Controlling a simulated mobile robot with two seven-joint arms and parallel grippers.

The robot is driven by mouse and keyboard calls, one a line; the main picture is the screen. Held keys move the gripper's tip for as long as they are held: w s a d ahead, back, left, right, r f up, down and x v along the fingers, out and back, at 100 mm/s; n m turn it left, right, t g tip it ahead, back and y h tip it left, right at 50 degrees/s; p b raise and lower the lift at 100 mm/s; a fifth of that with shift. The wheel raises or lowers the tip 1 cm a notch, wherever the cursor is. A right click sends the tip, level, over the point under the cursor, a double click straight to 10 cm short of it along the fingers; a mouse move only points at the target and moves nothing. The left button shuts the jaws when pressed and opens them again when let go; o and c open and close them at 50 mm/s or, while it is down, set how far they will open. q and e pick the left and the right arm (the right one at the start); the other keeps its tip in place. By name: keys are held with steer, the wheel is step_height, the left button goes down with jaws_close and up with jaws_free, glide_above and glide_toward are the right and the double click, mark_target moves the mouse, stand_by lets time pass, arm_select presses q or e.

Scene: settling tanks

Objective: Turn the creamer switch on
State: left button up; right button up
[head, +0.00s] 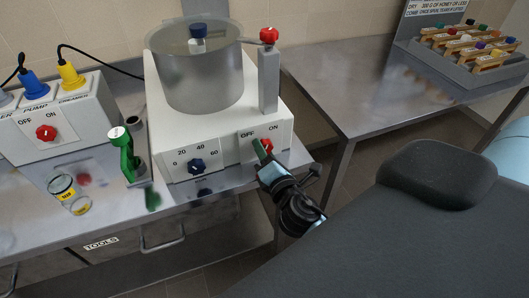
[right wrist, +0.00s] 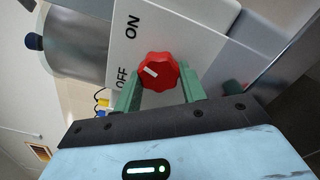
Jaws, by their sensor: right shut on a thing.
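The creamer is a white box (head: 225,150) with a metal bowl (head: 200,80) on the steel bench. Its red switch knob (right wrist: 158,72) sits on the front panel beside the OFF and ON labels; in the head view the knob (head: 267,146) is partly hidden. The knob's white mark points to the label side, seemingly nearer OFF than ON. My right gripper (head: 262,153) is at the knob. In the right wrist view its green fingers (right wrist: 160,90) are on opposite sides of the knob, shut on it. My left gripper is not in view.
A control box (head: 60,115) with plugs, a green object (head: 124,155) and a glass (head: 65,190) stand left. A rack (head: 470,62) is on the right table.

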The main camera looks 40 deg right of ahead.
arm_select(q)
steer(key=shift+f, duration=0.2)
arm_select(e)
steer(key=shift+m, duration=1.6)
steer(key=shift+r, duration=0.1)
steer(key=o, duration=1)
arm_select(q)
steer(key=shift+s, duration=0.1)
arm_select(e)
steer(key=shift+s, duration=0.1)
steer(key=shift+s+a, duration=0.15)
steer(key=shift+s, duration=0.15)
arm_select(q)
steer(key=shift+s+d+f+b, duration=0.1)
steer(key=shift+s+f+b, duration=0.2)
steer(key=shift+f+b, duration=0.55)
arm_select(e)
steer(key=v, duration=0.7)
